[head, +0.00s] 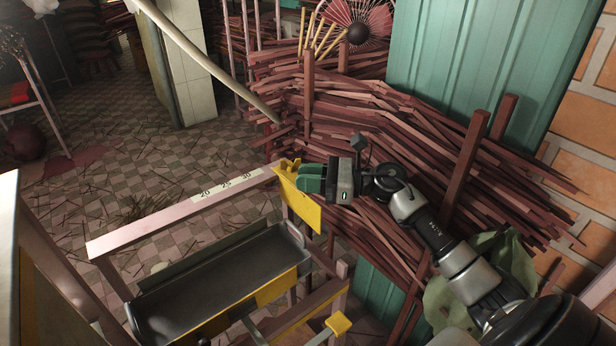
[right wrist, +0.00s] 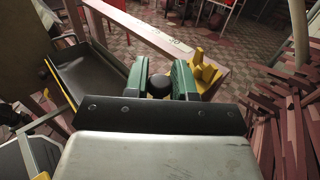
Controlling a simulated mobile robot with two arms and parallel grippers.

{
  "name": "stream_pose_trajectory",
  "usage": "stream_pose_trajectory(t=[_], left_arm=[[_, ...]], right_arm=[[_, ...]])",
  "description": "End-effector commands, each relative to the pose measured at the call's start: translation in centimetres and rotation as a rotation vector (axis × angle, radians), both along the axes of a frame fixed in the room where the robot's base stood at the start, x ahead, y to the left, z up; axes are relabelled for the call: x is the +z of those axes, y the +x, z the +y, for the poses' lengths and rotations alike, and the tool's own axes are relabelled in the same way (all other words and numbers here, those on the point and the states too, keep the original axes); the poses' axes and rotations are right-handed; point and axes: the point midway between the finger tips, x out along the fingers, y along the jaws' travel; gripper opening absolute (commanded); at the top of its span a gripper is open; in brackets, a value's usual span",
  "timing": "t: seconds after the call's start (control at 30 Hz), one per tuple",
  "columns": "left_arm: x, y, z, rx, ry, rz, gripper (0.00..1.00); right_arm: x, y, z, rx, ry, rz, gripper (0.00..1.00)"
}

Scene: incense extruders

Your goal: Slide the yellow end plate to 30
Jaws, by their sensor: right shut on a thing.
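The yellow end plate (head: 306,207) hangs on the pale wooden rail at its right end, to the right of the 30 mark. Its pronged yellow top (right wrist: 205,74) shows just right of my fingers in the right wrist view. The white scale (head: 226,183) on the rail reads 20, 25 and 30 from left to right. My right gripper (head: 312,179), with green fingers, is at the plate's right side. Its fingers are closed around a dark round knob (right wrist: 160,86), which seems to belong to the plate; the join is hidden. My left gripper is not in view.
A dark metal tray (head: 220,285) with a yellow edge lies below the rail. A yellow knob (head: 338,323) sits at the lower front. Stacked reddish sticks (head: 400,120) crowd behind and right of my right arm. The rail left of the plate looks clear.

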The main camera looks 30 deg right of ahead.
Motion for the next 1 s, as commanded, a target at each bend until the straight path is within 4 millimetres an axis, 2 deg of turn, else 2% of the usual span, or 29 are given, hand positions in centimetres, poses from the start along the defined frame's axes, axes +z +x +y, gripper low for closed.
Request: stream_pose_trajectory(t=[0.07, 0.23, 0.4, 0.7, 0.73, 0.8, 0.87, 1.0], left_arm=[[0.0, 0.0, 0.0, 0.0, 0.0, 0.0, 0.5], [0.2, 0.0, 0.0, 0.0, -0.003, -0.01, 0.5], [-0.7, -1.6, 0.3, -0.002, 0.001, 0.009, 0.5], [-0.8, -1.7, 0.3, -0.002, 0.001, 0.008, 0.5], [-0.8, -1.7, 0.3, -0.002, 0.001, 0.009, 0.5], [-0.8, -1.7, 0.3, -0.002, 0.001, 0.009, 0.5], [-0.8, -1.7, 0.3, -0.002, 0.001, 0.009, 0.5], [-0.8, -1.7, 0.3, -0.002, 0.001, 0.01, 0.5]], right_arm=[[0.0, 0.0, 0.4, 0.002, -0.001, 0.001, 0.0], [0.1, -0.4, 3.6, 0.007, -0.001, 0.001, 0.0], [0.0, -0.5, 5.8, 0.005, 0.0, 0.001, 0.0], [0.0, -0.5, 6.0, 0.002, -0.001, 0.001, 0.0], [0.0, -0.5, 6.0, 0.002, -0.001, 0.001, 0.28], [0.0, -0.5, 6.0, 0.001, -0.001, 0.001, 0.39], [0.0, -0.5, 5.9, 0.001, -0.001, 0.001, 0.47], [0.0, -0.5, 5.9, 0.0, -0.001, 0.001, 0.47]])
